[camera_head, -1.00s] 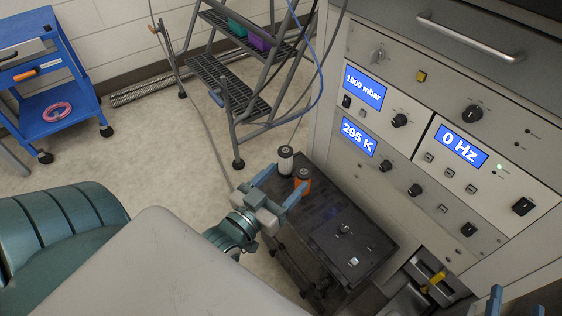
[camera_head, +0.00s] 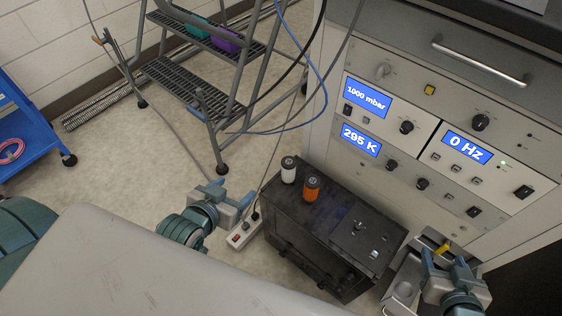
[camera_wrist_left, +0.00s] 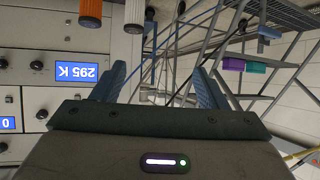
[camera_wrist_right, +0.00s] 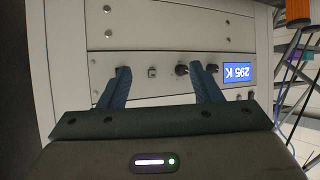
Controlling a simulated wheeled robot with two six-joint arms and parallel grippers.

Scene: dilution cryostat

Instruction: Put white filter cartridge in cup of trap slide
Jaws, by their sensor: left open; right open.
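The white filter cartridge (camera_head: 289,170), with a dark top, stands upright at the back left corner of the black box. In the left wrist view it shows inverted at the top edge (camera_wrist_left: 134,14). My left gripper (camera_head: 232,192) is open and empty, left of the box and apart from the cartridge. The trap slide (camera_head: 389,300) is a metal piece low at the cabinet's front, with a round cup (camera_head: 403,290) that looks empty. My right gripper (camera_head: 444,260) is open beside the slide, near a yellow part (camera_head: 442,250); contact cannot be told.
An orange cartridge (camera_head: 311,189) stands close beside the white one. The black box (camera_head: 345,215) has small metal fittings on top. A power strip (camera_head: 243,233) lies on the floor. The instrument cabinet (camera_head: 400,165) rises behind. Step ladder (camera_head: 205,85) and blue cart (camera_head: 30,135) stand left.

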